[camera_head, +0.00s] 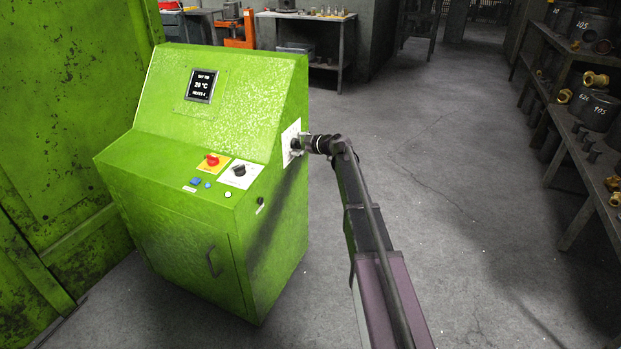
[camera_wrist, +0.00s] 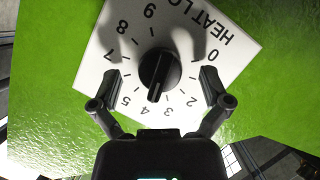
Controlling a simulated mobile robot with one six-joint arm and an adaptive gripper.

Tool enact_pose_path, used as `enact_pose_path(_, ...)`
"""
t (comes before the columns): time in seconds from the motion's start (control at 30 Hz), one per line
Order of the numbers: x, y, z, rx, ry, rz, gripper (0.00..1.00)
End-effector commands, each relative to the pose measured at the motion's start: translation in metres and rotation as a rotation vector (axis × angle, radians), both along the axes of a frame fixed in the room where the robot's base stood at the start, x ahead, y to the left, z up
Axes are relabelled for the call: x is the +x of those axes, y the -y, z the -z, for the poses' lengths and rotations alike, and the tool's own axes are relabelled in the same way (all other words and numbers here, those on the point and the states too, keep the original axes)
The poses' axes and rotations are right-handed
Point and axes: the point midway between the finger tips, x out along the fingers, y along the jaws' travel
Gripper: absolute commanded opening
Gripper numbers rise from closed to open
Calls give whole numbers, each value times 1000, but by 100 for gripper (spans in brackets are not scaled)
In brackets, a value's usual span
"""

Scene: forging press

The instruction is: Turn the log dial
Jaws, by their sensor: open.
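The log dial is a round black knob (camera_wrist: 158,70) on a white numbered plate (camera_wrist: 100,62) whose visible lettering reads "HEAT LO". In the wrist view the plate looks tilted, and the knob's pale mark points down in the picture, on the side with the low and middle numbers; the exact number is unclear. In the head view the white plate (camera_head: 291,134) is on the right side of the green console. My gripper (camera_wrist: 160,80) is open, with one finger on each side of the knob and a gap on both sides. It also shows in the head view (camera_head: 298,145), close to the plate.
The green console (camera_head: 200,190) has a screen (camera_head: 201,85), a red knob (camera_head: 212,159) and another black knob (camera_head: 239,170) on its top. A green machine wall (camera_head: 70,110) stands at left, and loaded shelves (camera_head: 570,130) at right. Floor between console and shelves is clear.

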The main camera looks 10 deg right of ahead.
Motion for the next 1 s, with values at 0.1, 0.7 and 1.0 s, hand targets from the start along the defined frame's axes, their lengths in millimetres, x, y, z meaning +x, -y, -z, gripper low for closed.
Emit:
enact_pose_path(0.1,-1,0,2,-45,61,0,97)
enact_pose_path(0.7,-51,37,-19,-102,140,1,97)
enact_pose_path(1.0,-83,62,-31,-104,140,1,97)
